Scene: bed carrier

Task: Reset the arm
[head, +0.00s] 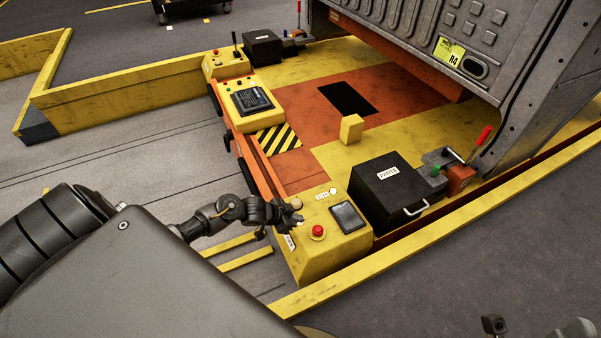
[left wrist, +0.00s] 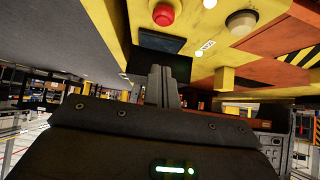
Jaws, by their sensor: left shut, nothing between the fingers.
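My left arm comes in from the left, and my left gripper (head: 296,219) is at the near left edge of the yellow control box (head: 298,262). In the left wrist view the fingers (left wrist: 162,84) are together with nothing between them. The box carries a red button (head: 317,232), a dark screen (head: 348,217) and a pale round knob (head: 297,203). The red button (left wrist: 163,14) and the pale knob (left wrist: 241,22) also show in the left wrist view. I cannot tell whether the fingertips touch the box. My right gripper is not in view.
A black parts box (head: 388,196) with a handle stands right of the control box. A red-handled lever (head: 480,143) is beyond it. A large grey machine (head: 450,40) overhangs the orange and yellow deck (head: 300,95). Yellow barriers (head: 120,100) run at the left.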

